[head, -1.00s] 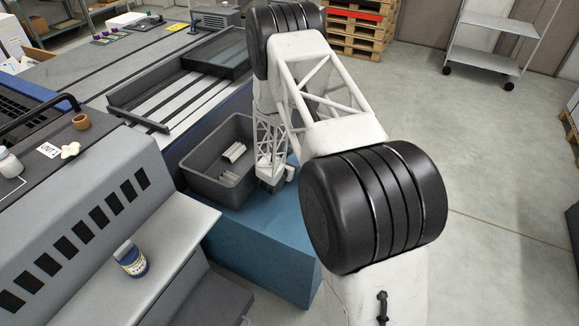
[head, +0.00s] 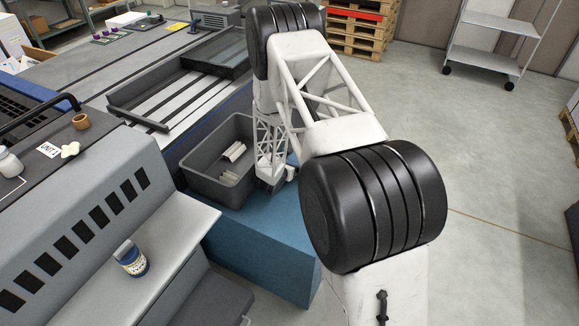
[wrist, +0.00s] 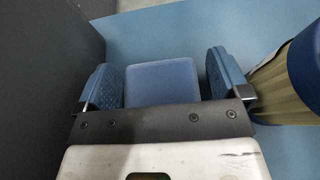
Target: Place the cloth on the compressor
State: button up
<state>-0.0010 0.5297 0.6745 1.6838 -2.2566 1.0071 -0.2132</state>
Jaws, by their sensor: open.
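In the wrist view a flat blue pad with rounded corners, which looks like the folded cloth (wrist: 163,86), lies on a blue surface. My gripper (wrist: 165,72) is open, with one blue finger on each side of the pad. Gaps show between the fingers and the pad. The cloth is hidden from the head view, where my wrist hangs over the blue stand beside the grey bin. A grey vented box at the back, behind the machine top, looks like the compressor (head: 217,17); I cannot tell for sure.
The grey bin (head: 188,171) with pale rolls stands left of my wrist; a dark wall flanks the wrist view's left. An olive object with a blue top (wrist: 282,88) stands close to my right finger.

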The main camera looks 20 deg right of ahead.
jog(key=shift+v, duration=6.05)
jog(key=shift+d+r, duration=0.1)
jog(key=shift+r, duration=0.3)
jog(key=s+d+r+m+g, duration=0.2)
jog(key=s+r+m, duration=0.3)
jog(key=r, duration=0.4)
jog(key=s+d+r+m+g+h, duration=0.1)
jog(key=s+d+r+m+g, duration=0.25)
jog(key=r, duration=0.65)
jog(key=s+d+r+m+g, duration=0.1)
jog(key=s+r+m+g, duration=0.1)
jog(key=s+r+m, duration=0.6)
jog(key=s+a+r+m+y, duration=0.3)
jog(key=s+r, duration=0.3)
jog(key=s, duration=0.3)
jog(key=s+a+r+m+y, duration=0.3)
jog(key=s+r, duration=0.3)
jog(key=s, duration=0.4)
jog(key=s+a+r+m+y, duration=0.4)
jog(key=s+r, duration=0.2)
jog(key=s, duration=0.3)
jog(key=shift+s+m+t, duration=0.25)
jog(key=shift+m+t, duration=0.1)
